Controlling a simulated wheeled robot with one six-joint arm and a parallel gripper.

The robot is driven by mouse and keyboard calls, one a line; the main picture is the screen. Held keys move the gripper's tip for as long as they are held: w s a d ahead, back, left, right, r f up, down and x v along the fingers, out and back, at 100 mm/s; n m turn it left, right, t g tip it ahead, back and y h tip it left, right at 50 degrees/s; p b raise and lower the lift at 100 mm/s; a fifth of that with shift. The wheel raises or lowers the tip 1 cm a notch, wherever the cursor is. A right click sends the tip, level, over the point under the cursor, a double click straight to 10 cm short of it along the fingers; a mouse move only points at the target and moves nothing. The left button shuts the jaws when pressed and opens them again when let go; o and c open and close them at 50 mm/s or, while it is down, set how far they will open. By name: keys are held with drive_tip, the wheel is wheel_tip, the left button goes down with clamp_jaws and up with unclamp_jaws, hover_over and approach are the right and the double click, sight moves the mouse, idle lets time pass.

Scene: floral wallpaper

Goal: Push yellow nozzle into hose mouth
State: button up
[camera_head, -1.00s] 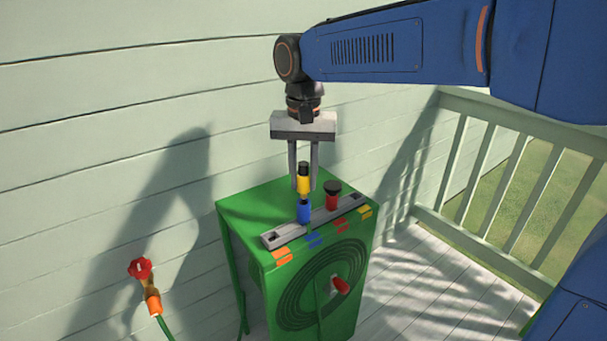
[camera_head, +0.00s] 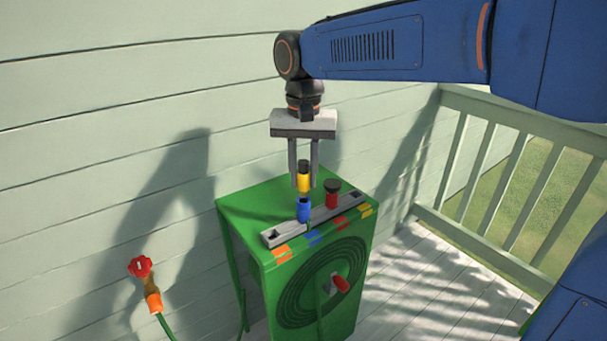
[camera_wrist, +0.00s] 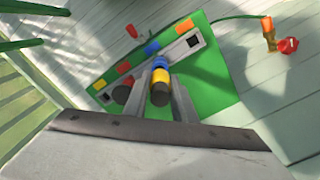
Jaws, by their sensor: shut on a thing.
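The yellow nozzle (camera_head: 303,182) has a black top and stands upright between the fingers of my gripper (camera_head: 304,186), which is shut on it. The blue hose mouth (camera_head: 303,210) stands upright directly below, on the grey rail across the green cabinet's top. The nozzle's lower end meets or nearly meets the blue mouth's top; how deep it sits inside is hidden. In the wrist view the yellow nozzle (camera_wrist: 161,81) lines up with the blue mouth (camera_wrist: 160,67), between my fingers (camera_wrist: 161,98).
The grey rail (camera_head: 275,238) has an empty square hole at its left end. A red fitting with a black cap (camera_head: 332,193) stands close right of my fingers. The green cabinet (camera_head: 245,203) has a red crank handle. A red tap (camera_head: 140,267) is on the wall at left.

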drive_tip(key=shift+f, duration=1.35)
drive_tip(key=o, duration=1.2)
drive_tip(key=shift+c, duration=0.2)
wheel_tip(320, 180, up, 18)
drive_tip(key=shift+f, duration=0.25)
drive_tip(key=s+d+f+t, duration=0.1)
drive_tip(key=s+d+f, duration=0.35)
drive_tip(key=d, duration=0.45)
drive_tip(key=s+d+f+t, duration=0.1)
drive_tip(key=s+d+f, duration=0.35)
drive_tip(key=d, duration=0.35)
drive_tip(key=s+d+f+t, duration=0.1)
drive_tip(key=s+d+f, duration=0.4)
drive_tip(key=f, duration=0.3)
drive_tip(key=s+d+f+n+t, duration=0.1)
drive_tip(key=s+d+f, duration=0.4)
drive_tip(key=f, duration=0.4)
drive_tip(key=shift+s+f+t, duration=0.2)
drive_tip(key=shift+s+t, duration=0.2)
drive_tip(key=shift+s, duration=0.4)
